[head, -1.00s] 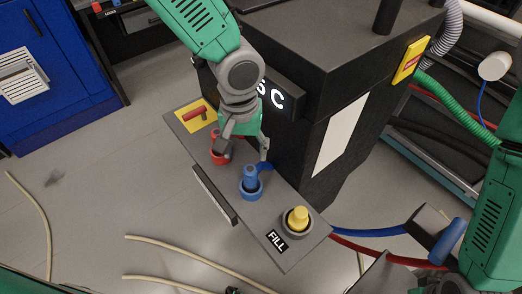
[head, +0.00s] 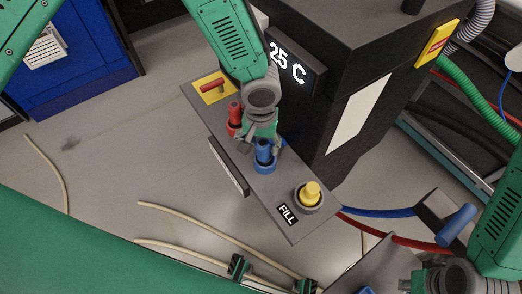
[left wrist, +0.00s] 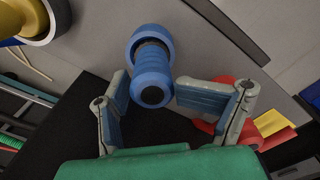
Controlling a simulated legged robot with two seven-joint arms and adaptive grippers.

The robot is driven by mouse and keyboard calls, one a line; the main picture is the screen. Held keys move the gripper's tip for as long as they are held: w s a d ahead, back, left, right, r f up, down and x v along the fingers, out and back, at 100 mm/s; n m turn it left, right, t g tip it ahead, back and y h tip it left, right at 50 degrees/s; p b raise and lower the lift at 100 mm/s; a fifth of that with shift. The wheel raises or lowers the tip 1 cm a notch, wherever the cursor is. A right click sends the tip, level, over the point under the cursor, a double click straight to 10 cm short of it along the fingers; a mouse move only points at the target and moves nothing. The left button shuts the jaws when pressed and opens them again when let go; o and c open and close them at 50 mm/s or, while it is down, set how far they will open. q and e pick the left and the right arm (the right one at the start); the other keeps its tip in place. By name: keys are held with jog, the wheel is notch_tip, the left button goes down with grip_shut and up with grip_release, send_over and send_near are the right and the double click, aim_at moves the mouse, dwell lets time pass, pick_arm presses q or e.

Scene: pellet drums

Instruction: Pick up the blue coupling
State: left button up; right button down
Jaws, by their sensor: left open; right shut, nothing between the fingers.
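The blue coupling (head: 263,150) stands upright in a blue ring on the grey panel (head: 290,225), between the red coupling (head: 235,113) and the yellow one (head: 310,192). My left gripper (head: 262,138) is open just above it in the head view, hiding part of its top. In the left wrist view the blue coupling (left wrist: 152,72) shows between the two open fingers, with a gap on each side. My right gripper (head: 367,291) is shut and empty at the lower edge of the head view, mostly cut off.
The dark machine with a "25 C" display (head: 290,62) rises right behind the panel. A red handle on a yellow plate (head: 213,88) sits at the panel's far end. Blue and red hoses (head: 375,211) run right toward a blue cylinder (head: 456,225). Pale hoses (head: 185,220) lie on the floor.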

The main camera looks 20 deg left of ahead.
pick_arm(q)
jog(key=shift+s+d+f, duration=0.1)
jog(key=shift+d+f, duration=0.05)
jog(key=shift+f, duration=0.55)
jog(key=shift+d+f, duration=0.25)
jog(key=shift+d, duration=0.05)
jog(key=shift+w+d, duration=0.25)
jog(key=shift+d, duration=0.45)
jog(key=shift+c, duration=0.7)
jog(key=shift+r, duration=0.1)
jog(key=c, duration=0.7)
jog(key=shift+s+a, duration=0.1)
jog(key=shift+a, duration=0.15)
jog(key=shift+c, duration=1.4)
jog(key=shift+a, duration=0.65)
jog(key=shift+c, duration=0.5)
jog(key=shift+d, duration=0.7)
grip_shut()
jog(key=shift+a, duration=0.15)
pick_arm(e)
jog(key=shift+w+d+f, duration=0.1)
jog(key=shift+d+f, duration=0.1)
jog(key=shift+d, duration=0.6)
